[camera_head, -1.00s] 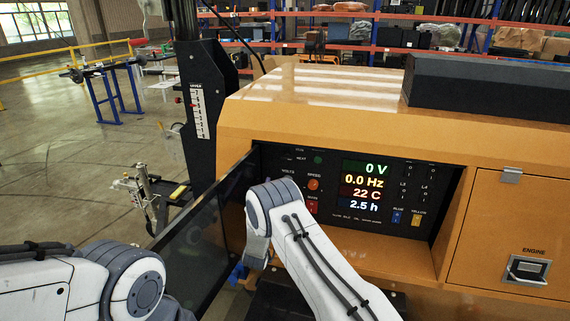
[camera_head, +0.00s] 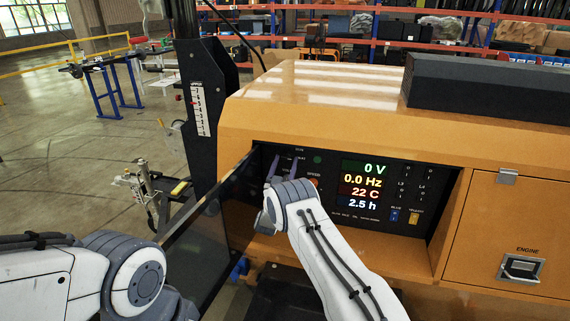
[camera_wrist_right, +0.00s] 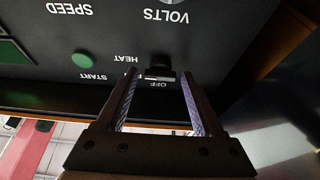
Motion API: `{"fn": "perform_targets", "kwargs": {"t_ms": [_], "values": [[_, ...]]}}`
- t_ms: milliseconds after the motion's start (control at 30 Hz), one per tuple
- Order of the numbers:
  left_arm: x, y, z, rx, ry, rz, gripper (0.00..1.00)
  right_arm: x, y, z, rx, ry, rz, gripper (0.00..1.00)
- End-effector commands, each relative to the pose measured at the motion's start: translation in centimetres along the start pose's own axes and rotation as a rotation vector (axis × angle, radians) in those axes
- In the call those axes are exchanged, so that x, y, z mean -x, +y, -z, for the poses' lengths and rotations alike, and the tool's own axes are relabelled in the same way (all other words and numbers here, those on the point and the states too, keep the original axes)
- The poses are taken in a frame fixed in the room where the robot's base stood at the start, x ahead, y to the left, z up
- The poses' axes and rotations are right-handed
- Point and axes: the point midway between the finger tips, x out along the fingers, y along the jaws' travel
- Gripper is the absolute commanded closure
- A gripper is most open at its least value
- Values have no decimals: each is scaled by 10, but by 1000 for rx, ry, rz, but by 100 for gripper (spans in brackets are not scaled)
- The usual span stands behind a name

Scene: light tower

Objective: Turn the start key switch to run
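The start key switch (camera_wrist_right: 160,68) is a small dark knob on the black control panel, upside down in the right wrist view. OFF, HEAT and START labels lie around it; another label is partly hidden. My right gripper (camera_wrist_right: 157,88) is open, with its two fingers on either side of the knob; I cannot tell whether they touch it. In the head view, my right gripper (camera_head: 283,167) is at the panel's upper left and hides the switch. My left arm shows at the lower left, but its gripper is out of view.
The panel sits in a recess of an orange machine (camera_head: 310,110). A display (camera_head: 363,186) reads 0 V, 0.0 Hz, 22 C and 2.5 h. An open dark door (camera_head: 215,220) stands left of the recess, close to my right wrist. A green button (camera_wrist_right: 85,61) is beside the switch.

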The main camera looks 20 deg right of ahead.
Motion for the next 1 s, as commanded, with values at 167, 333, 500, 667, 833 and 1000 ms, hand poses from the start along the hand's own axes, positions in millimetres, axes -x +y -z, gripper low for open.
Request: {"fn": "perform_targets", "kwargs": {"t_ms": [167, 333, 500, 667, 833, 1000], "values": [[0, 0, 0, 0, 0, 0, 100, 0, 0, 0, 0, 0, 0, 100], [-1, 0, 0, 0, 0, 0, 100, 0, 0, 0, 6, 0, 2, 100], [-5, 0, 0, 0, 0, 0, 100, 1, 0, -1, 47, 0, 19, 100], [-12, -1, -1, -1, 0, 0, 100, 1, 2, -2, 129, 0, 53, 100], [-22, -2, -1, -1, 0, 0, 100, 1, 3, -2, 255, 0, 105, 100], [-30, -2, -2, -1, 0, 0, 100, 1, 4, -1, 391, 0, 161, 100]]}}
